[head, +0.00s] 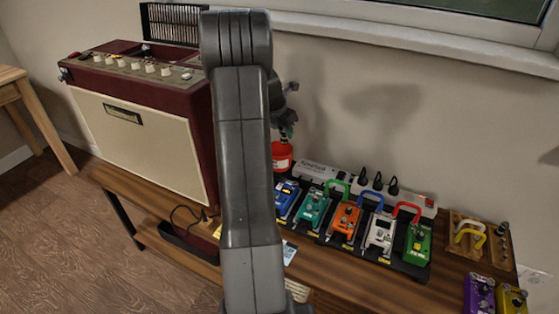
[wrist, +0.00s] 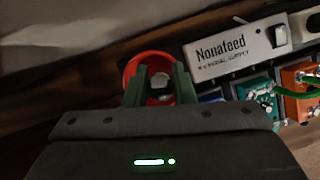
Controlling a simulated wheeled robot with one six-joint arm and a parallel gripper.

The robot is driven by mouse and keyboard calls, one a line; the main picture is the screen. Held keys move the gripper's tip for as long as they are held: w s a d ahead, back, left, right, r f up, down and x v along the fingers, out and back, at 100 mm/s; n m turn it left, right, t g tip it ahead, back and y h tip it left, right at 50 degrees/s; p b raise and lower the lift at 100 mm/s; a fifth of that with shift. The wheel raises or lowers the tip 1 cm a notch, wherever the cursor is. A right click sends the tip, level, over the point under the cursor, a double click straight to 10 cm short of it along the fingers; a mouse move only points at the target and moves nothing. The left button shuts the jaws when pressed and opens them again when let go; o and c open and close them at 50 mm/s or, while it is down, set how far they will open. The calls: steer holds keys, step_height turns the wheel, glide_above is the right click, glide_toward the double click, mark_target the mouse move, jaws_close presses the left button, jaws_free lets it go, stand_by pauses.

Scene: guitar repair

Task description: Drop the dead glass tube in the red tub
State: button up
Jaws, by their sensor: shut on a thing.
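The red tub (head: 282,157) stands on the bench between the amplifier and the pedalboard, partly hidden behind my arm. In the wrist view its round rim (wrist: 131,68) shows just beyond my fingers. My gripper (head: 287,132) is over the tub, pointing down. In the wrist view my gripper (wrist: 159,84) has its green fingers closed on the glass tube (wrist: 159,86), whose rounded, greyish end shows between them. The tube appears over the tub's opening. How far its lower end is from the tub's bottom is hidden.
The maroon amplifier (head: 145,125) stands close on the left. A white power strip (head: 370,187) and the pedalboard (head: 345,228) with several coloured pedals lie close on the right. The wall is behind. A wooden block with cables (head: 480,240) is at the far right.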

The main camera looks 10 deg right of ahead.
steer(key=o, duration=0.8)
steer(key=shift+o, duration=0.2)
steer(key=p+v, duration=0.3)
steer(key=v, duration=1)
steer(key=shift+r, duration=0.4)
steer(key=shift+a, duration=0.1)
steer(key=b+x, duration=0.3)
steer(key=x, duration=1.1)
steer(key=shift+s+f, duration=0.1)
steer(key=shift+f, duration=0.15)
step_height(320, 180, up, 3)
steer(key=shift+f+p, duration=0.1)
steer(key=shift+p, duration=1.05)
steer(key=shift+r+p, duration=0.8)
steer(key=shift+p, duration=0.1)
